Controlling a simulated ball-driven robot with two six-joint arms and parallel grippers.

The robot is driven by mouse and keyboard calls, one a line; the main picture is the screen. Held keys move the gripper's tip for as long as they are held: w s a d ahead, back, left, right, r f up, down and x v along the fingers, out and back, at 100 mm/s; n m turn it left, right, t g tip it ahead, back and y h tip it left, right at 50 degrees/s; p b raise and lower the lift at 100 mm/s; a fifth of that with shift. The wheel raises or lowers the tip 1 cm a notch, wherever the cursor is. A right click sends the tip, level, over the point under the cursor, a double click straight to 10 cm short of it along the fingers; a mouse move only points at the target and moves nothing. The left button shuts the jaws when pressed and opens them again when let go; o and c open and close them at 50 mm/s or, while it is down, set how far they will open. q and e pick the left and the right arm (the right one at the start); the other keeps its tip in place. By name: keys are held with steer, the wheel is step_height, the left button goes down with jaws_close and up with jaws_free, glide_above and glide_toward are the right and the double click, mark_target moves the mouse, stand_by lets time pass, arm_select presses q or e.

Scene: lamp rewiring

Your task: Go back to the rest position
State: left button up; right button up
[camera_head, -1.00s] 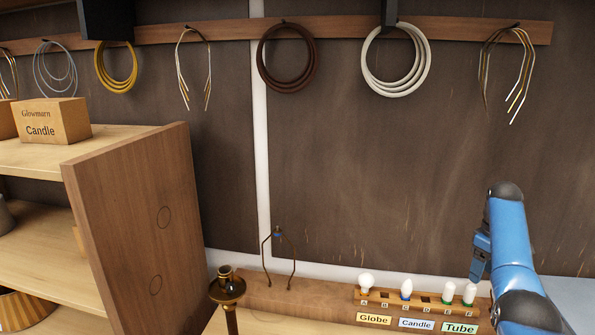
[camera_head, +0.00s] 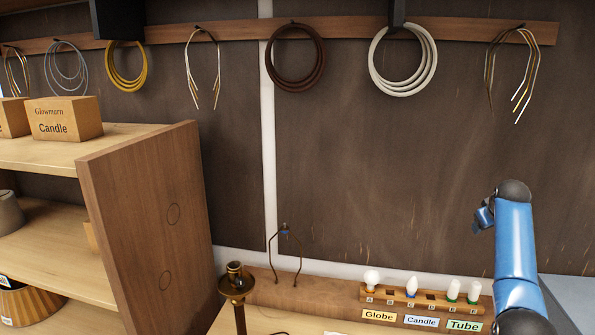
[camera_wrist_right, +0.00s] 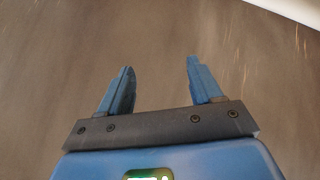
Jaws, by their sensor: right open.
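My right gripper (camera_wrist_right: 158,88) shows in the right wrist view with its two blue fingers apart and nothing between them. My left gripper is not in view.
A wooden rack (camera_head: 420,305) holds several bulbs, with Globe, Candle and Tube labels in front. A brass lamp stem (camera_head: 236,284) stands beside a wire harp (camera_head: 285,255). Wooden shelves (camera_head: 145,220) stand at left. Cord coils (camera_head: 403,88) hang from a wall rail. The middle wall is clear.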

steer(key=w+a+f+m+t+h+b, duration=0.2)
steer(key=a+f+t, duration=0.5)
steer(key=f, duration=0.1)
steer(key=s+a+f+t+b, duration=0.1)
steer(key=s+a+f+t, duration=0.1)
steer(key=s+a+f, duration=0.35)
steer(key=s+a+f+t+b, duration=0.1)
steer(key=s+a+f+t, duration=0.15)
steer(key=s+a, duration=0.45)
steer(key=s+a+f+y+b, duration=0.2)
steer(key=s+a+f, duration=0.3)
steer(key=s, duration=0.7)
steer(key=s+a+f+n+g+y+b, duration=0.1)
steer(key=s+a+f, duration=0.5)
steer(key=s, duration=0.6)
steer(key=s+a+f+y+b, duration=0.2)
steer(key=s+a+f, duration=0.3)
steer(key=s+a, duration=0.4)
steer(key=s+y, duration=0.1)
steer(key=s, duration=0.2)
steer(key=shift+s+f+n+y+b, duration=0.15)
steer(key=shift+s+n+y+b, duration=0.15)
steer(key=shift+b, duration=0.1)
